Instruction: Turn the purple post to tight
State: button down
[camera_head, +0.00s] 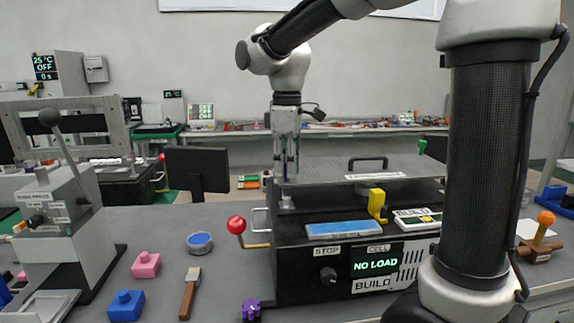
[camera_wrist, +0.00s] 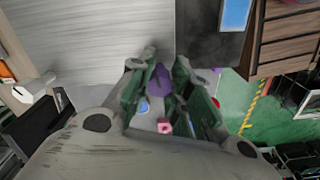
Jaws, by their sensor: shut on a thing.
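My gripper (camera_head: 287,178) points straight down over the left end of the dark test machine (camera_head: 290,270). In the wrist view my gripper (camera_wrist: 170,100) has its green-grey fingers on either side of a purple piece (camera_wrist: 159,80), and it is shut on it. This looks like the purple post. Only a thin purple sliver shows between the fingers in the head view. A silver stub (camera_head: 286,202) stands just below the fingertips. The post's turn position and any tight mark cannot be made out.
The machine has a red ball lever (camera_head: 236,225), a yellow block (camera_head: 377,203), a blue pad (camera_head: 337,230) and a "NO LOAD" display (camera_head: 376,264). A purple knob (camera_head: 250,311) sits at the bench front. A lever press (camera_head: 65,220) stands left, with loose pink and blue blocks nearby.

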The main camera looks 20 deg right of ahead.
jog(key=m, duration=0.5)
jog(key=shift+m, duration=0.3)
jog(key=m, duration=0.9)
jog(key=shift+m, duration=0.4)
jog(key=m, duration=0.4)
jog(key=shift+m, duration=0.3)
jog(key=c, duration=1.3)
grip_release()
jog(key=shift+r, duration=0.1)
